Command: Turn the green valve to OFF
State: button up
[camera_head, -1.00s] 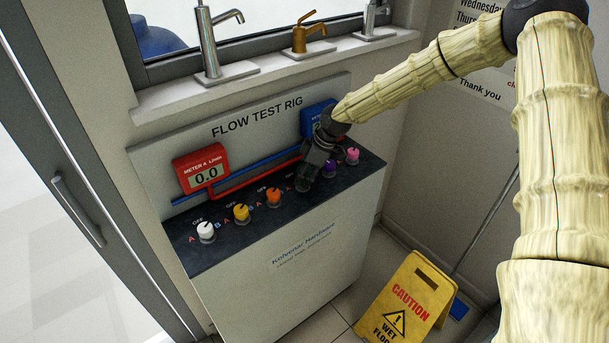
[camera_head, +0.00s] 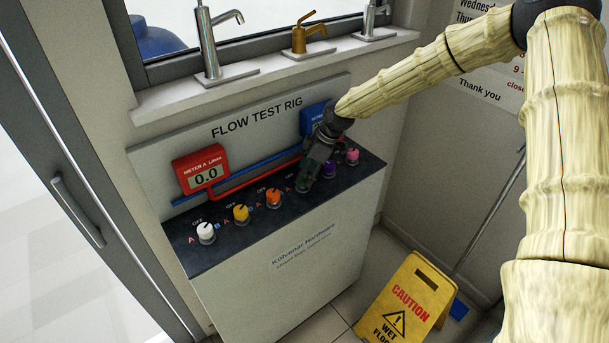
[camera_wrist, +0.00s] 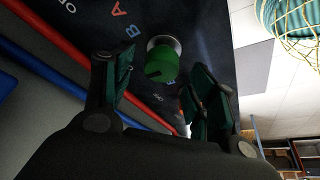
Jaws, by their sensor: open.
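The green valve (camera_wrist: 162,64) is a round knob on a pale metal base, set in the dark panel top (camera_wrist: 195,30). In the wrist view it sits between the fingers of my gripper (camera_wrist: 163,82), with a visible gap on each side. The fingers are open and do not visibly touch it. Blue B and red A letters are printed beside the knob. Which mark the knob points to is hard to tell. In the head view my gripper (camera_head: 306,182) points down at the panel between the orange and purple knobs and hides the green valve.
White (camera_head: 206,233), yellow (camera_head: 241,214) and orange (camera_head: 273,197) knobs stand left of my gripper. Purple (camera_head: 329,168) and pink (camera_head: 352,156) knobs stand close on its right. Red meter A (camera_head: 200,172) reads 0.0. The blue meter (camera_head: 316,114) is partly hidden behind my arm.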

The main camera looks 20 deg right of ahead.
jog(key=v, duration=1)
dwell(0.3)
